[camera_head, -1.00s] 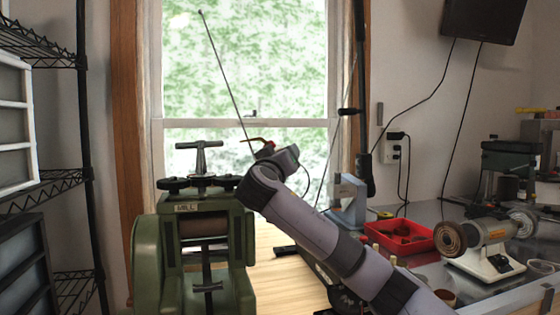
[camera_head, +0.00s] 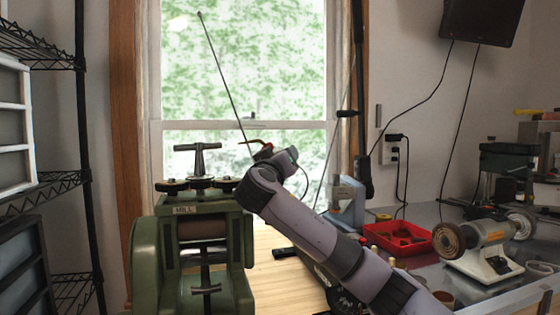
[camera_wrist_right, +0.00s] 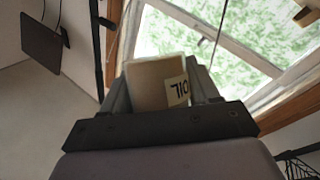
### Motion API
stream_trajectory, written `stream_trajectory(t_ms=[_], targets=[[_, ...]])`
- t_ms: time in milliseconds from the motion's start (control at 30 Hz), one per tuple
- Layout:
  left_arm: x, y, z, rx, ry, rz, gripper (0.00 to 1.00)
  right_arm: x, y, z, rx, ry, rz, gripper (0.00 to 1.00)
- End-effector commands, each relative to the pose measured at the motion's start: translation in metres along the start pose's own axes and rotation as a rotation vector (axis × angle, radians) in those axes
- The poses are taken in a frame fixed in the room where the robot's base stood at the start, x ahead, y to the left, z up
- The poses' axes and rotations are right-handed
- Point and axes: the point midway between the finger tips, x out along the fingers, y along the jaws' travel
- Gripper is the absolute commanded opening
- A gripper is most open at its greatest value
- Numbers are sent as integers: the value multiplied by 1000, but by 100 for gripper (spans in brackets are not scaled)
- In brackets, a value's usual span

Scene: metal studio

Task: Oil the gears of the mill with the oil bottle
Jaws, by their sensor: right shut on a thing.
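The green mill (camera_head: 150,252), labelled "MILL", stands at lower left in the head view. Its dark gears (camera_head: 199,184) sit on top, under a T-shaped handle (camera_head: 199,160). My right gripper (camera_head: 266,157) is to the right of the gears and a little above them, apart from them. It is shut on the oil bottle, a pale block labelled "OIL" in the right wrist view (camera_wrist_right: 156,82), where the label appears upside down. My left gripper is not in view.
A wire shelf (camera_head: 45,185) stands at left, a window (camera_head: 245,70) behind. On the right bench are a red tray (camera_head: 383,236), a bench grinder (camera_head: 487,235) and a dark green machine (camera_head: 507,160). My right arm crosses the space between mill and tray.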

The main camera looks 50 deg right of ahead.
Motion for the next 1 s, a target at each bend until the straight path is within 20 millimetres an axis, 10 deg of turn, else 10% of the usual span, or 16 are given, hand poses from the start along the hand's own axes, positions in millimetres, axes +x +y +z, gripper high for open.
stream_trajectory(t_ms=[567, 1000], targets=[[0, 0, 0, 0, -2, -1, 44, 0, 1, -4, 10, -5, -1, 22], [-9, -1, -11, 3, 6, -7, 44, -4, 19, -56, 181, -189, -68, 22]])
